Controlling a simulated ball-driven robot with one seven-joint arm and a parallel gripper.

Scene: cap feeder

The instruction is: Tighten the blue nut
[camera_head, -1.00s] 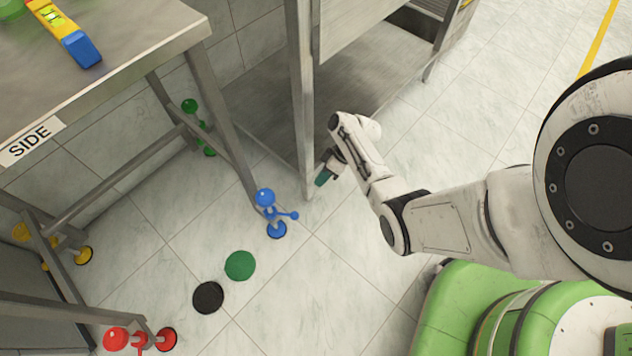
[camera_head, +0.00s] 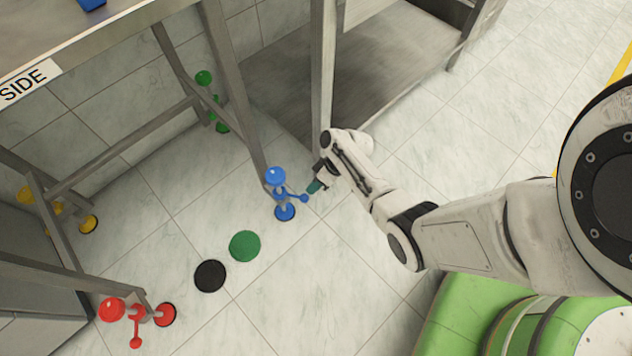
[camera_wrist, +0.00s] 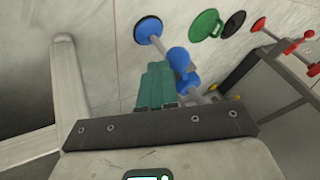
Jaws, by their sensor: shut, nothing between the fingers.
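The blue nut (camera_head: 278,190) sits on a blue-footed table leg, under a blue ball-shaped part (camera_head: 275,175). A short blue handle with a round knob (camera_head: 304,198) sticks out from it to the right. The round blue foot (camera_head: 285,212) rests on the floor. My gripper (camera_head: 314,187) is just right of the handle, its teal fingers close to the knob. In the wrist view, the shut, empty fingers (camera_wrist: 157,85) overlap the blue parts (camera_wrist: 180,60) and hide some of them. I cannot tell whether they touch.
Red (camera_head: 136,312), yellow (camera_head: 55,207) and green (camera_head: 214,112) parts are on the table's other legs. A metal post (camera_head: 322,80) of a neighbouring frame stands close behind my gripper. Green (camera_head: 245,246) and black (camera_head: 210,276) discs lie on the floor.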

